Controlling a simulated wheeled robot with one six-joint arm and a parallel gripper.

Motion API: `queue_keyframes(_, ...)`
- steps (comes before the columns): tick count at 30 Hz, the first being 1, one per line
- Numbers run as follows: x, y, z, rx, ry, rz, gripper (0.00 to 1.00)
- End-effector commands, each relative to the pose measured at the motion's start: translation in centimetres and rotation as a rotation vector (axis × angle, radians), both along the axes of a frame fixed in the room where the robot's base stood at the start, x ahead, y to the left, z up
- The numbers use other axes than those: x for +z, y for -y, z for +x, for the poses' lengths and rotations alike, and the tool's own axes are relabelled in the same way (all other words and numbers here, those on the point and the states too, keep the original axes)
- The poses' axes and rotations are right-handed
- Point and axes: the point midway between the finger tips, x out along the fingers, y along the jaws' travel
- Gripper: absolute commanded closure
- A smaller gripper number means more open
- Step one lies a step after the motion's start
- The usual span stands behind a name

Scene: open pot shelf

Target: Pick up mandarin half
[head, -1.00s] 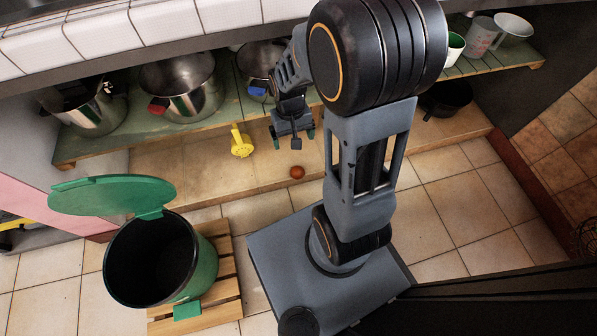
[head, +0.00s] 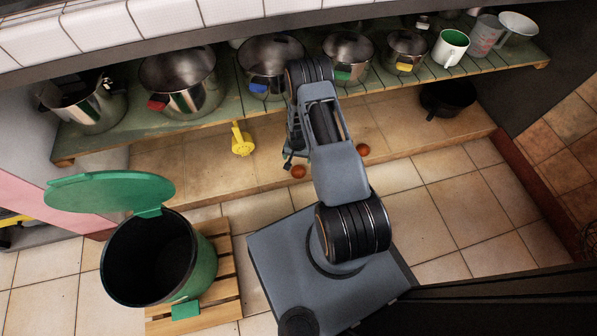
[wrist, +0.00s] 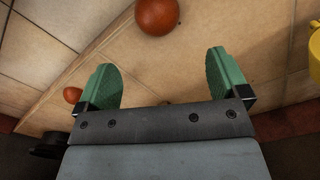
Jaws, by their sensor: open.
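Two round orange-red pieces lie on the low tiled step. One (head: 298,171) is just left of my forearm in the head view and is the large ball (wrist: 157,15) at the top of the wrist view. The other (head: 362,150) is right of my arm and shows small at the wrist view's left (wrist: 72,94). I cannot tell whether either is a mandarin half. My gripper (wrist: 160,60) has its green fingers wide apart with only tiles between them. The large ball is beyond the fingertips, untouched. A small tan bit (wrist: 165,103) peeks over the gripper's bar, mostly hidden.
A yellow object (head: 242,140) stands on the step to the left. Steel pots (head: 180,85) and cups (head: 450,48) line the green shelf above. A black pan (head: 447,98) is at the right. An open green bin (head: 205,258) stands on a wooden pallet (head: 222,310).

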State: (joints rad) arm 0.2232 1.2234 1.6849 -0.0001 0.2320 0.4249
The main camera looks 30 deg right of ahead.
Motion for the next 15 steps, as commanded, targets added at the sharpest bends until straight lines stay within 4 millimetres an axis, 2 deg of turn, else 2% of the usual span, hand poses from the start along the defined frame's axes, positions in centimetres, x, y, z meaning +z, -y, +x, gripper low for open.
queue_keyframes(1,-1.5,0.0,-0.1,-0.001,-0.001,0.0,0.07)
queue_keyframes(6,-4.3,0.0,-0.1,0.0,-0.001,0.001,0.07)
queue_keyframes(10,-5.7,0.0,0.0,0.0,0.0,0.0,0.07)
queue_keyframes(15,-6.3,0.0,0.0,0.0,0.0,0.0,0.07)
